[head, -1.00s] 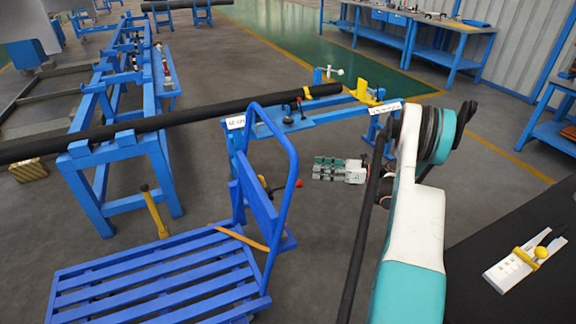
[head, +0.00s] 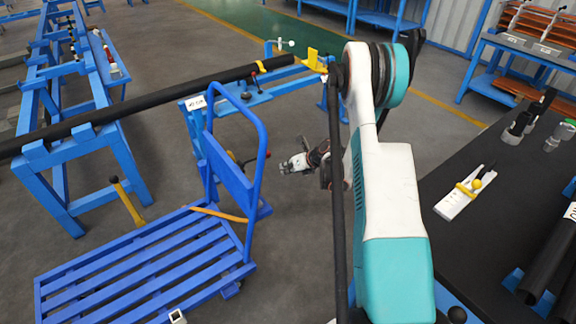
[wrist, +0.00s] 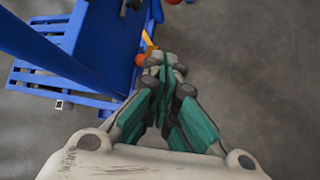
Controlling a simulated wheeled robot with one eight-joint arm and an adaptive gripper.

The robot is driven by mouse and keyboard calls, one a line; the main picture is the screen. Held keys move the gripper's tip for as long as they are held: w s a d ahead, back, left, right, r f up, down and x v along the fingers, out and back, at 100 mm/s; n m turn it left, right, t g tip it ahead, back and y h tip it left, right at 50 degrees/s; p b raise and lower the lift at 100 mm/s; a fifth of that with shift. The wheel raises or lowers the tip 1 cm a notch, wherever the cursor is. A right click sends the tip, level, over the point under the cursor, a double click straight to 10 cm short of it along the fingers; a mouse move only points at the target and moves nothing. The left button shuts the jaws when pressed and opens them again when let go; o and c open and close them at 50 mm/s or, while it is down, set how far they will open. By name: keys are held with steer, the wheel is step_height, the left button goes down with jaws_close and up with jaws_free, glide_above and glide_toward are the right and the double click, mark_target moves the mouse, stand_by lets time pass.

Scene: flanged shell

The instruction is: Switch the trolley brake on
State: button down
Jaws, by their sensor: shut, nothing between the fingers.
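The blue slatted trolley (head: 140,262) stands at lower left in the head view, its tall looped handle (head: 264,135) rising at the far right end. An orange bar (head: 220,214) lies low across that end. A lever with a red knob (head: 268,154) shows just behind the handle; I cannot tell which part is the brake. My gripper (head: 284,168) is in the air just right of the handle, apart from it, shut and empty. In the wrist view my fingers (wrist: 165,72) meet, with a red ball (wrist: 140,60) close to the left of their tips.
A blue stand (head: 200,120) bearing a long black pipe (head: 140,105) is behind the trolley. A dark worktable (head: 460,240) with a white-and-yellow tool (head: 462,195) is at right. A small white-and-black item (head: 177,317) is by the trolley's near edge. Open grey floor lies right of the handle.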

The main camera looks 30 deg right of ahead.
steer(key=b+x, duration=0.3)
steer(key=x, duration=0.6)
steer(key=w+r+b, duration=0.1)
steer(key=w+d+r, duration=0.1)
steer(key=shift+w+r+b, duration=0.25)
steer(key=shift+r+b, duration=0.1)
steer(key=shift+r, duration=0.05)
